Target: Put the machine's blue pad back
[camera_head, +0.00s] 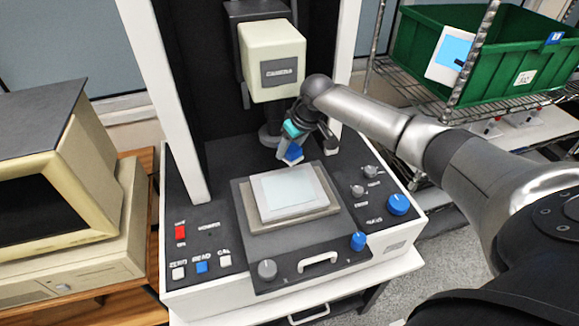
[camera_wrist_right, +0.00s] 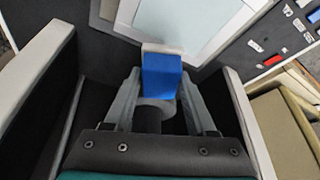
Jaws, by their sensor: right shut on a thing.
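The machine (camera_head: 180,272) is a white-framed unit with a black top and a tall column behind. Its cream head box (camera_head: 272,58) is above the bed. A small blue pad (camera_head: 294,153) is in my right gripper (camera_head: 293,142), behind and above the stage plate. In the right wrist view the blue pad (camera_wrist_right: 162,75) sits between the two fingers, with a pale strip along its far edge. My right gripper (camera_wrist_right: 160,88) is shut on it. The pale stage plate (camera_head: 288,192) lies flat and shows bare. Where the pad seats cannot be told. My left gripper is not in view.
Knobs (camera_head: 397,205) and a handle (camera_head: 317,262) stand along the machine's right and front. Red, white and blue buttons (camera_head: 201,267) are at front left. A green bin (camera_head: 500,60) is on a wire rack at right. An old computer (camera_head: 60,215) stands at left.

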